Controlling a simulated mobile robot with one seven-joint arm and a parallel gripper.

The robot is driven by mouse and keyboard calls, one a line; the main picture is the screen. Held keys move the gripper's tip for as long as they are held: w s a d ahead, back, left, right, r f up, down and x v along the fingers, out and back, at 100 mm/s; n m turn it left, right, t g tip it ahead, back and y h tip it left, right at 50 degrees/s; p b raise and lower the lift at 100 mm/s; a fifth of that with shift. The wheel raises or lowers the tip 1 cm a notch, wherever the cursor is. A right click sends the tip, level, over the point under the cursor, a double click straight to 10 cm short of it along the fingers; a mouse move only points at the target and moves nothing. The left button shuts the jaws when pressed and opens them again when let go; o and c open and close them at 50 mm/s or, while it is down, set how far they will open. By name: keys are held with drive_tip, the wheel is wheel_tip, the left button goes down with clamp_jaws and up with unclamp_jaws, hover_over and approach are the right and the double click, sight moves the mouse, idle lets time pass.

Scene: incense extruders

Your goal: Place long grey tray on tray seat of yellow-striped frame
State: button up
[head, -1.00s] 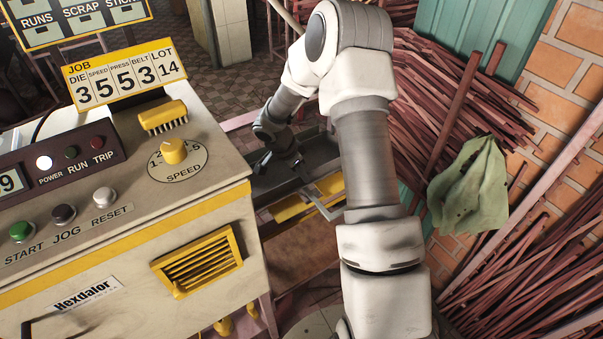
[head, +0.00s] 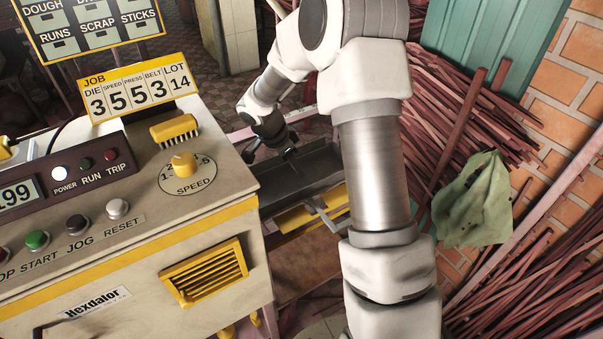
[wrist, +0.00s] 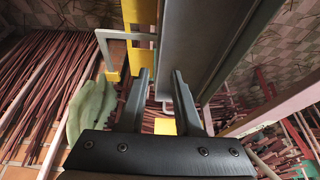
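The long grey tray (head: 312,180) lies beside the machine, right at the yellow-striped frame (head: 305,217); from here I cannot tell whether it is fully seated. In the wrist view the tray (wrist: 205,40) runs lengthwise away from me, with the frame's yellow bar (wrist: 138,20) close along its left side. The tray seat is mostly hidden under the tray.
The cream machine (head: 130,250) with its control panel stands left of the tray. A grey bracket (head: 322,208) projects from the frame. Stacked reddish sticks (head: 470,110) and a green cloth (head: 475,200) are on the right.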

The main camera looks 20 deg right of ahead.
drive_tip(key=s+a+r+n+t, duration=0.15)
drive_tip(key=s+r+n, duration=0.65)
drive_tip(key=r, duration=0.9)
drive_tip(key=s+a+r+n+t+y, duration=0.1)
drive_tip(key=s+r+n, duration=0.1)
drive_tip(key=s, duration=0.4)
drive_tip(key=s+a+r+n+t+y, duration=0.1)
drive_tip(key=s+a+r+n+y, duration=0.1)
drive_tip(key=s, duration=0.5)
drive_tip(key=s+a+r+n+t+y, duration=0.1)
drive_tip(key=s+a+r+n, duration=0.1)
drive_tip(key=s, duration=0.4)
drive_tip(key=shift+s+a+n, duration=0.15)
drive_tip(key=shift+s+n, duration=0.05)
drive_tip(key=shift+n, duration=0.7)
drive_tip(key=shift+r, duration=0.1)
wheel_tip(320, 180, up, 8)
drive_tip(key=p, duration=0.8)
drive_tip(key=shift+r, duration=0.1)
